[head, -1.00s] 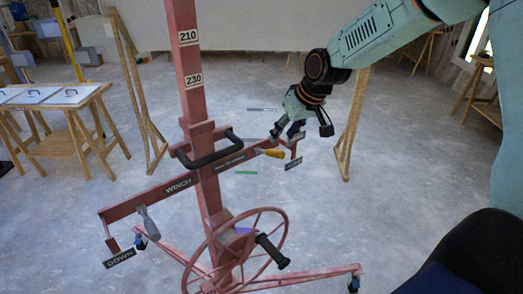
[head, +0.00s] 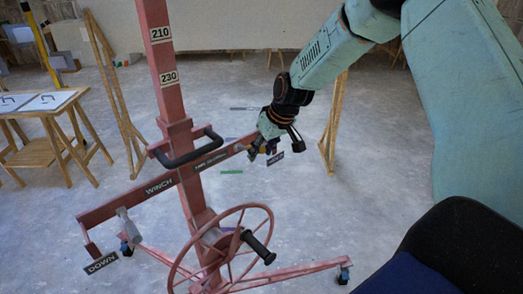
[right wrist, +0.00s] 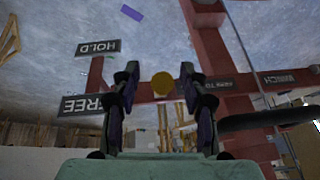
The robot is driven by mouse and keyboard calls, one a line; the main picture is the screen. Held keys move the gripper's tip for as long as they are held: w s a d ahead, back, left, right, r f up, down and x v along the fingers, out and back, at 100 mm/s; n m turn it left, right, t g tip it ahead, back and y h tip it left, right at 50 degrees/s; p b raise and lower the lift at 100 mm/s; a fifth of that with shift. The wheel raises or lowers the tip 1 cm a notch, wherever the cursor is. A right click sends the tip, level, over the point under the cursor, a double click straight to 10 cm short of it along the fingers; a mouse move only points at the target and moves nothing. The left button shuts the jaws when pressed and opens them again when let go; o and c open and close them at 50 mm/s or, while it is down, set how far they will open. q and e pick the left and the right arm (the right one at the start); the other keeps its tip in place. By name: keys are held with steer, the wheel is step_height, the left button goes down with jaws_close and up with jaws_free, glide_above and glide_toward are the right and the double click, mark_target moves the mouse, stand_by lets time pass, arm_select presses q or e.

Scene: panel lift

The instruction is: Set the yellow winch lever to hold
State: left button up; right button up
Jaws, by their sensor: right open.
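The yellow winch lever (right wrist: 163,84) shows nearly end-on in the right wrist view, as a round yellow end between my open fingers. In the head view my right gripper (head: 262,150) covers it at the right end of the red crossbar. In the right wrist view the right gripper (right wrist: 159,78) has one finger on each side of the yellow end; I cannot tell whether they touch it. The HOLD sign (right wrist: 98,47) and the FREE sign (right wrist: 89,105) stand left of the lever there, and the picture is upside down. My left gripper is not in view.
The red winch post (head: 158,98) carries a black handle bar (head: 190,157), a crank wheel (head: 222,262) with a black grip, and a grey lever (head: 129,224) by the DOWN sign (head: 101,263). A wooden trestle table (head: 50,115) stands left. Floor behind the post is mostly open.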

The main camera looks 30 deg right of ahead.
steer(key=shift+s+d+r, duration=0.1)
steer(key=shift+s+d, duration=0.05)
steer(key=shift+s, duration=0.05)
steer(key=shift+c, duration=0.4)
steer(key=shift+w+a, duration=0.5)
steer(key=shift+w, duration=0.1)
steer(key=c, duration=0.4)
steer(key=shift+s+d+f, duration=0.15)
steer(key=shift+d+f, duration=0.05)
steer(key=shift+d, duration=0.05)
steer(key=c, duration=0.3)
steer(key=shift+s+r, duration=0.1)
jaws_close()
